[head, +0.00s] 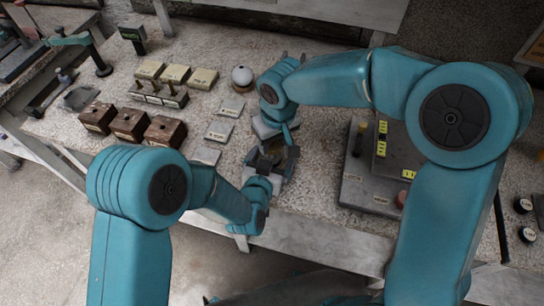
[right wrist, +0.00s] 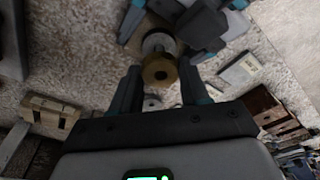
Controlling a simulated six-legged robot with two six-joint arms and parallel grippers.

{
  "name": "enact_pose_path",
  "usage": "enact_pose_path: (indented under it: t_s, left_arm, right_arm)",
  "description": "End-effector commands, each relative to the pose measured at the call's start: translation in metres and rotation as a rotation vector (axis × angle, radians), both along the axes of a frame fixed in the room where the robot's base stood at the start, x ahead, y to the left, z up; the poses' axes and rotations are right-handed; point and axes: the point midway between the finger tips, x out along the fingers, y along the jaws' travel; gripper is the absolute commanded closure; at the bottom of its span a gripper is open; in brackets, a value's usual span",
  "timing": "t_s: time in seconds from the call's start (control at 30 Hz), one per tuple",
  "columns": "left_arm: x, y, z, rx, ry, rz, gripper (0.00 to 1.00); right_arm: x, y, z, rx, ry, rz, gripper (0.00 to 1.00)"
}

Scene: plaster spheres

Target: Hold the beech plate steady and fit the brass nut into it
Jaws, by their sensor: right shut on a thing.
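In the head view my right gripper (head: 275,139) points down just above my left gripper (head: 272,163), near the table's front edge. My left gripper's dark jaws also show at the top of the right wrist view (right wrist: 195,25), close beyond the nut. I cannot make out the beech plate clearly; the grippers hide much there. Whether nut and plate touch cannot be told.
Brown wooden blocks (head: 130,125), cream blocks (head: 175,73) and small grey labelled plates (head: 218,131) stand left of my grippers. A white sphere (head: 242,75) is behind them. A grey panel with yellow tags (head: 372,190) lies to the right.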

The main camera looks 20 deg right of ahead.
Motion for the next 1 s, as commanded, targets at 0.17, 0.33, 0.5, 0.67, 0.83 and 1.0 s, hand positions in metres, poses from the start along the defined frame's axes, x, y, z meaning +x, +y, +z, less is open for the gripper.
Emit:
enact_pose_path:
  t_s: [0.17, 0.33, 0.5, 0.67, 0.83, 1.0]
  left_arm:
    - [0.0, 0.0, 0.0, 0.001, 0.001, 0.0, 0.32]
    - [0.0, 0.0, 0.0, 0.001, 0.001, 0.0, 0.32]
    - [0.0, 0.0, 0.0, 0.001, 0.001, 0.0, 0.32]
    - [0.0, 0.0, 0.0, 0.001, 0.001, 0.0, 0.32]
    - [0.0, 0.0, 0.0, 0.001, 0.001, 0.0, 0.32]
    - [0.0, 0.0, 0.0, 0.001, 0.001, 0.0, 0.32]
  right_arm:
    - [0.0, 0.0, -0.005, 0.0, 0.0, -0.001, 0.92]
    - [0.0, 0.0, -0.009, 0.0, 0.0, -0.001, 0.92]
    - [0.0, 0.0, -0.013, 0.0, -0.001, -0.001, 0.92]
    - [0.0, 0.0, -0.017, 0.0, -0.001, 0.0, 0.92]
    - [0.0, 0.0, -0.021, 0.0, 0.0, 0.0, 0.92]
    - [0.0, 0.0, -0.026, 0.0, -0.001, 0.0, 0.92]
